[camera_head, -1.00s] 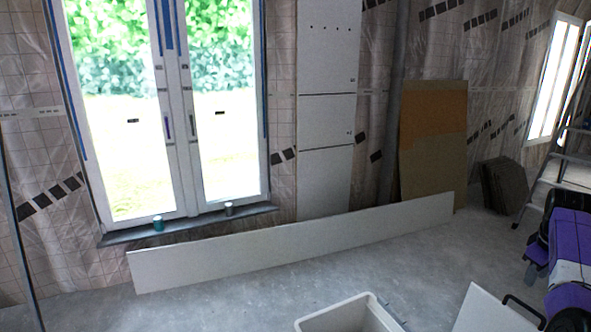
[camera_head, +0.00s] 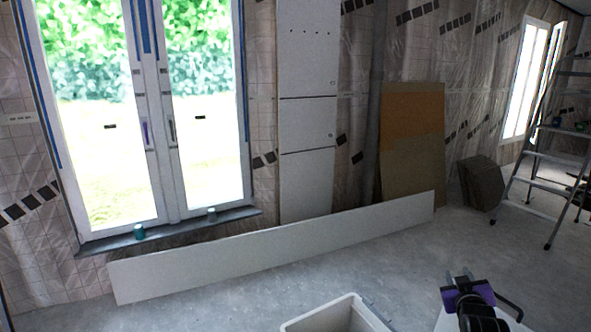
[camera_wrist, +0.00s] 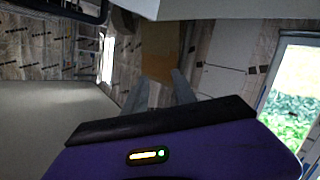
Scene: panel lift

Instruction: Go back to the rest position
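My gripper (camera_head: 460,277) is at the lower right of the head view, with its purple body and black wrist above a white surface. In the wrist view, its two grey fingers (camera_wrist: 160,92) stand apart with nothing seen between them. The gripper is open and empty. A long white panel (camera_head: 270,247) stands on its edge on the floor along the wall, under the window. My gripper is well apart from it.
A white open-topped bin (camera_head: 322,318) is at the bottom edge. A brown board (camera_head: 410,150) leans on the wall beside dark stacked sheets (camera_head: 482,184). A stepladder (camera_head: 545,185) stands at right. Two small cups sit on the window sill (camera_head: 172,230). Concrete floor between is clear.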

